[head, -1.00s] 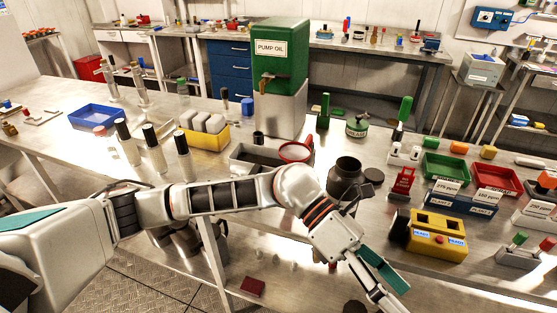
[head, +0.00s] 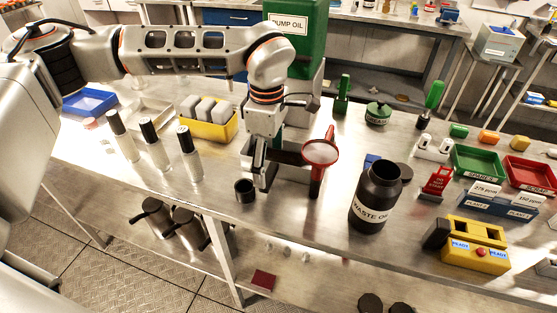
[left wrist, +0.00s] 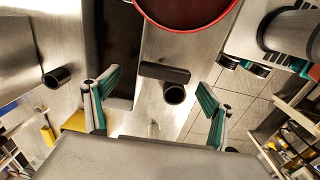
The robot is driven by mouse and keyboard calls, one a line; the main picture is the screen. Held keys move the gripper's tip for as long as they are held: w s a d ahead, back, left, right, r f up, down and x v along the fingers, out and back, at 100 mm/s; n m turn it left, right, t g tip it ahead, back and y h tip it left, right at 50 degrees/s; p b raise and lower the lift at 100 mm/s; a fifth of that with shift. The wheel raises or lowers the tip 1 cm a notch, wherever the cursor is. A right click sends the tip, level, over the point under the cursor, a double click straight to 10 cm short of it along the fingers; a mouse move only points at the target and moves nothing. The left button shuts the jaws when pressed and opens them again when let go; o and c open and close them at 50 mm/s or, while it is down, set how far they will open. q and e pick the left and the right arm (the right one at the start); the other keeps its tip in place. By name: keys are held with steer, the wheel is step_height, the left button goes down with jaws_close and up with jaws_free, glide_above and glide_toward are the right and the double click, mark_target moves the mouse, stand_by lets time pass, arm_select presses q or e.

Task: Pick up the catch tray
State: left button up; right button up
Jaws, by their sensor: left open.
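The catch tray, which I take to be the grey open tray with a dark inside (head: 288,158), sits on the steel bench in front of the green pump oil drum. My left gripper (head: 262,178) points down at the tray's front and hides part of it. Contact with the bar cannot be told. My right gripper is in neither view.
A red-rimmed funnel (head: 320,153) stands close at the tray's right. A black waste oil jug (head: 376,195) is farther right. White bottles (head: 155,147) and a yellow bin (head: 222,130) are left.

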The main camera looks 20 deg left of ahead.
mark_target(269, 174)
arm_select(q)
steer(key=f, duration=0.3)
steer(key=s+f, duration=0.1)
steer(key=f, duration=0.1)
steer(key=shift+d+f, duration=0.1)
steer(key=shift+f, duration=0.1)
steer(key=shift+w+f, duration=0.15)
steer(key=shift+f, duration=0.35)
steer(key=shift+r, duration=0.1)
steer(key=c, duration=1.6)
